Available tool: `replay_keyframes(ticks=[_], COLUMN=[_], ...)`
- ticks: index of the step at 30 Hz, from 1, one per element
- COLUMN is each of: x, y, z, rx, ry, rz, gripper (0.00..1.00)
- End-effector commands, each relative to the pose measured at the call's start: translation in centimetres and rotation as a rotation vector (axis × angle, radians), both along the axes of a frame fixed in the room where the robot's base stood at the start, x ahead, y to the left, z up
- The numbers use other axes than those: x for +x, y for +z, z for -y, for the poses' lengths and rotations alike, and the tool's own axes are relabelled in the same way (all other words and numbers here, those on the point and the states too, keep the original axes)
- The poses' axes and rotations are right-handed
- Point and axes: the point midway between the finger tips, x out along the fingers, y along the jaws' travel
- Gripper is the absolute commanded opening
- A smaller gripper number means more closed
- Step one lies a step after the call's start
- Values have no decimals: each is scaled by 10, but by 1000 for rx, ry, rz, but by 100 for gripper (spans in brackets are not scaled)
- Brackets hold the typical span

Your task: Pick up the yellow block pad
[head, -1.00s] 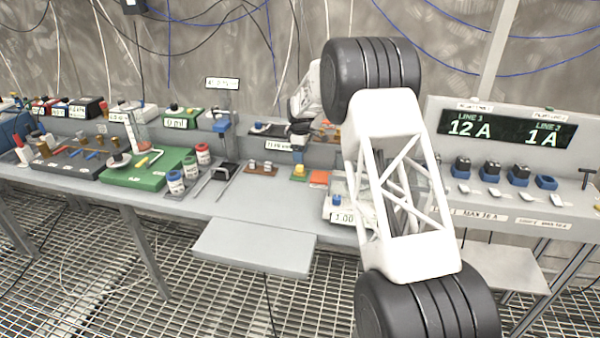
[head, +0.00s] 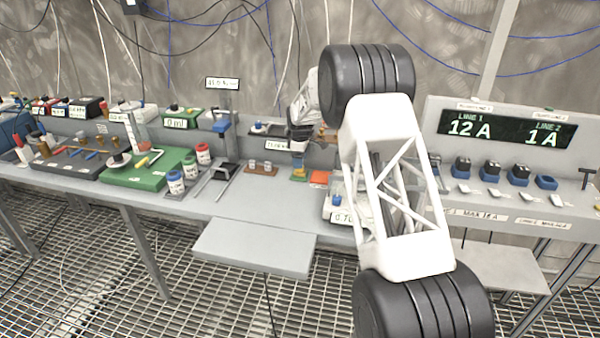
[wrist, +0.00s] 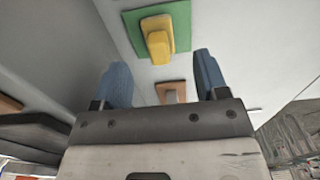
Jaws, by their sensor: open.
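The yellow block (wrist: 158,42) sits on a green pad (wrist: 133,27) at the top of the wrist view. In the head view the green pad (head: 299,178) is on the bench, with the yellow block partly hidden by my gripper (head: 299,160). In the wrist view my gripper (wrist: 164,72) has its two blue fingers spread, one on each side, with nothing between them. The block appears beyond the fingertips, roughly in line with the gap. I cannot tell the exact height between fingers and block.
A brown holder with metal pieces (head: 261,169) is left of the pad. An orange-red pad (head: 319,177) and a scale (head: 345,214) are to its right. A green board (head: 150,170) and several jars stand farther left. A grey shelf (head: 255,246) in front is clear.

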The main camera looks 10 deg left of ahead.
Motion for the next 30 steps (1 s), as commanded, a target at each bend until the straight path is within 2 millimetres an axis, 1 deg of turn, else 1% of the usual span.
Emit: replay_keyframes(ticks=[5, 8, 22, 26, 30], x=[0, 0, 1, 1, 1], y=[-1, -6, -47, -52, -52], z=[0, 0, 0, 0, 0], rx=[0, -1, 0, 0, 0], ry=[0, 0, 0, 0, 0], rz=[0, -1, -1, 0, 0], gripper=[67, 67, 67, 67, 67])
